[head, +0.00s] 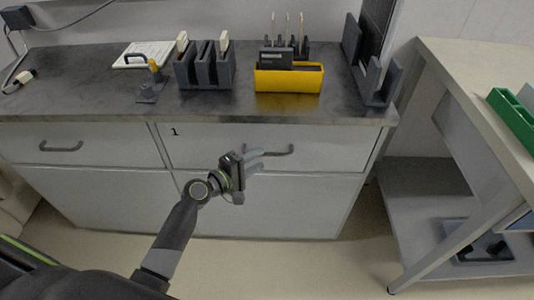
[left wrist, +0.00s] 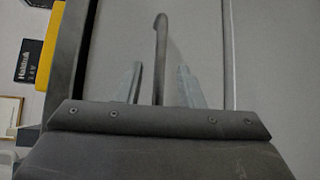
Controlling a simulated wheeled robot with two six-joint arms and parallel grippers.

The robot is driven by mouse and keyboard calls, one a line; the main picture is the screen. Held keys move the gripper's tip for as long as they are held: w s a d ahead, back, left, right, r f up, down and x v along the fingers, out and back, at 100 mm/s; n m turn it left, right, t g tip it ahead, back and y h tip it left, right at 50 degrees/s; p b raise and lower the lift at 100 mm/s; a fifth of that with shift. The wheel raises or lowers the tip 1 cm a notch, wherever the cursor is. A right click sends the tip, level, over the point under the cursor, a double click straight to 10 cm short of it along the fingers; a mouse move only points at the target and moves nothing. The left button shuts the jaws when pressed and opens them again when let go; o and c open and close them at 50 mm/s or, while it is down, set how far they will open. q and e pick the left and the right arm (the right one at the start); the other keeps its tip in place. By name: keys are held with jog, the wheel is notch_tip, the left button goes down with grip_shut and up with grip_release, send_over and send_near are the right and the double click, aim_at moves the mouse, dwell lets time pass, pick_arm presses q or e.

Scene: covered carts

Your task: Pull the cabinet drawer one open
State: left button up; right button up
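Drawer one (head: 205,148) is a light grey cabinet front marked "1" at its upper left. It looks flush with the cabinet. Its dark bar handle (head: 278,150) sits to the right of my left gripper (head: 256,159), whose fingers point toward it. In the left wrist view my left gripper (left wrist: 160,86) is open, and the handle (left wrist: 161,45) runs upright in the picture between the two fingers, with a gap on each side. I cannot tell how deep the handle sits between them. My right gripper is not in view.
A second drawer with its own handle (head: 61,147) is at the left. The dark countertop (head: 120,100) above holds a yellow bin (head: 288,80), grey racks (head: 204,68) and a small stand. A cart (head: 455,90) stands at the right. Open floor lies in front of the cabinet.

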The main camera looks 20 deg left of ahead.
aim_at(267, 155)
pick_arm(q)
jog(key=shift+x, duration=2.35)
grip_shut()
